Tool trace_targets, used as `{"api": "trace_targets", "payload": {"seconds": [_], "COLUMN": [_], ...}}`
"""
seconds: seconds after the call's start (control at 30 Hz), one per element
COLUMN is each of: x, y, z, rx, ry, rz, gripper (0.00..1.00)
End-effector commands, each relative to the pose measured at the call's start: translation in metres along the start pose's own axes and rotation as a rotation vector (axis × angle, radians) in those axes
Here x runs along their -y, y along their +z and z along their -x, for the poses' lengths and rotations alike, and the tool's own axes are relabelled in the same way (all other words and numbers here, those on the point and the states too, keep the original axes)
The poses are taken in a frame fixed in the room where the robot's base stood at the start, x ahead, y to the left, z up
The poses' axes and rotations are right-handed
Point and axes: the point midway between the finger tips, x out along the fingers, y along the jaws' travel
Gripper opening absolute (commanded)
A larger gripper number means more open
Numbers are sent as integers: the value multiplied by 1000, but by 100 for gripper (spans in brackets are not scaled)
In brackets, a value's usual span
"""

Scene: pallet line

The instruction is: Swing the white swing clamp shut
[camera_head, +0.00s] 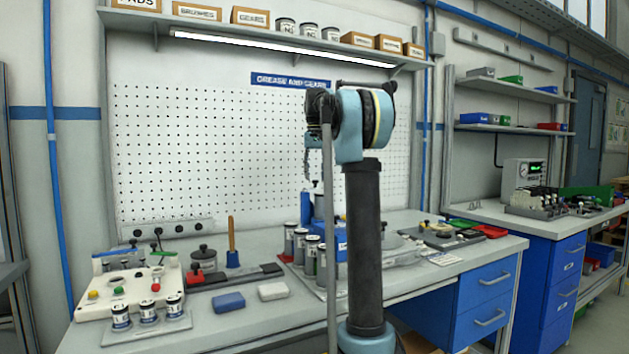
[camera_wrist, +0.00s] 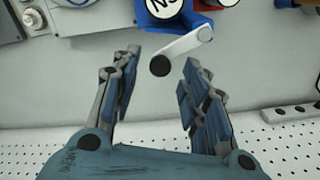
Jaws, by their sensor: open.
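The white swing clamp (camera_wrist: 184,48) is a short white arm in the wrist view, with a round dark knob at its lower left end and a pivot at its upper right end. It juts out from a blue fixture (camera_wrist: 207,20) that holds a can (camera_wrist: 164,5) with a white, lettered top. My gripper (camera_wrist: 160,72) is open, one finger on each side of the knob, with gaps to both fingers. I cannot tell whether the knob is level with the fingertips. In the head view the blue fixture (camera_head: 341,236) is partly hidden behind my arm, and the clamp cannot be made out.
Several small cans (camera_head: 300,246) stand left of the fixture. A cream fixture board (camera_head: 125,287), a blue block (camera_head: 229,302) and a white block (camera_head: 273,291) are on the workbench (camera_head: 240,332). The pegboard (camera_head: 215,150) rises behind. The bench's front left is fairly clear.

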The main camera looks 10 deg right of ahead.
Motion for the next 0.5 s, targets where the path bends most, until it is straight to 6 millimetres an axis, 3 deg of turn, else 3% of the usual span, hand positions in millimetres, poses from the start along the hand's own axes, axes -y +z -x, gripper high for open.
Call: {"api": "trace_targets", "payload": {"seconds": [0.2,0.5], "x": [0,0], "y": [0,0], "z": [-15,-16], "rx": [0,0], "ry": [0,0], "rz": [0,0], "gripper": [41,41]}}
